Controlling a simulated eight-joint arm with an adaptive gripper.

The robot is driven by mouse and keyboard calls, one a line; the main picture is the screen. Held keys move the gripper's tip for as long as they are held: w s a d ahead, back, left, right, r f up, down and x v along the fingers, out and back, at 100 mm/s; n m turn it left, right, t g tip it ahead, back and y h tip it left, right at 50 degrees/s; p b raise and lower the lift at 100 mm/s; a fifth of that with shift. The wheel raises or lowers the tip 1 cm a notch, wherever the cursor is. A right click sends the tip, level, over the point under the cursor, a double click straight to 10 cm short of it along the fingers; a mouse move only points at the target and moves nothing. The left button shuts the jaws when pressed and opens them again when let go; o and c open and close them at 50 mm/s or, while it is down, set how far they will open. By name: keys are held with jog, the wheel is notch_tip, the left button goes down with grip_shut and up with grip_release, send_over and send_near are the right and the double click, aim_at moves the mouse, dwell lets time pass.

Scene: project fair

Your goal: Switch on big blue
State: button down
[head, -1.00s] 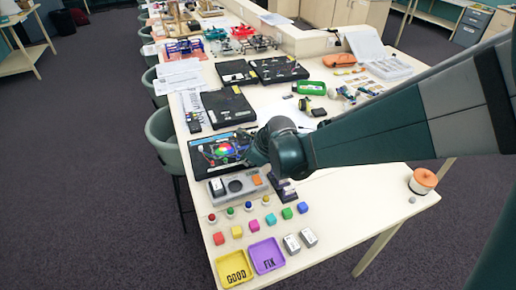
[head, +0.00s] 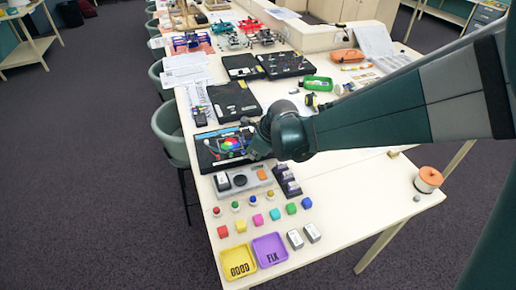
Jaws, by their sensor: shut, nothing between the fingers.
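No thing labelled big blue can be read in this view. A black board (head: 203,152) with a round red, green and blue patch (head: 230,144) lies near the table's left edge. My gripper (head: 249,148) is shut and empty at the board's right side, beyond the panel. The arm's wrist partly covers that side. I cannot tell whether the fingertips touch the board.
A dark purple stepped stand (head: 287,182) is right of the panel. An orange spool (head: 428,180) sits at right. The front right tabletop is clear.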

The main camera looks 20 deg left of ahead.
jog(key=shift+w+a+r+g+h, duration=0.15)
jog(key=shift+r+g+h, duration=0.1)
jog(key=shift+g+h, duration=0.05)
jog(key=shift+w+a+r+g+h+p, duration=0.2)
jog(key=shift+r+g+h+p, duration=0.05)
jog(key=shift+g+h, duration=0.25)
jog(key=shift+w+a+r+g+h+p, duration=0.25)
jog(key=shift+g+h, duration=0.15)
jog(key=shift+g, duration=0.1)
jog(key=shift+s+d, duration=0.1)
jog(key=shift+r, duration=0.1)
jog(key=shift+r+p, duration=0.35)
jog(key=shift+r, duration=0.35)
notch_tip(320, 180, up, 10)
jog(key=w+p, duration=0.3)
jog(key=p, duration=0.1)
jog(key=shift+f, duration=0.2)
dwell(0.5)
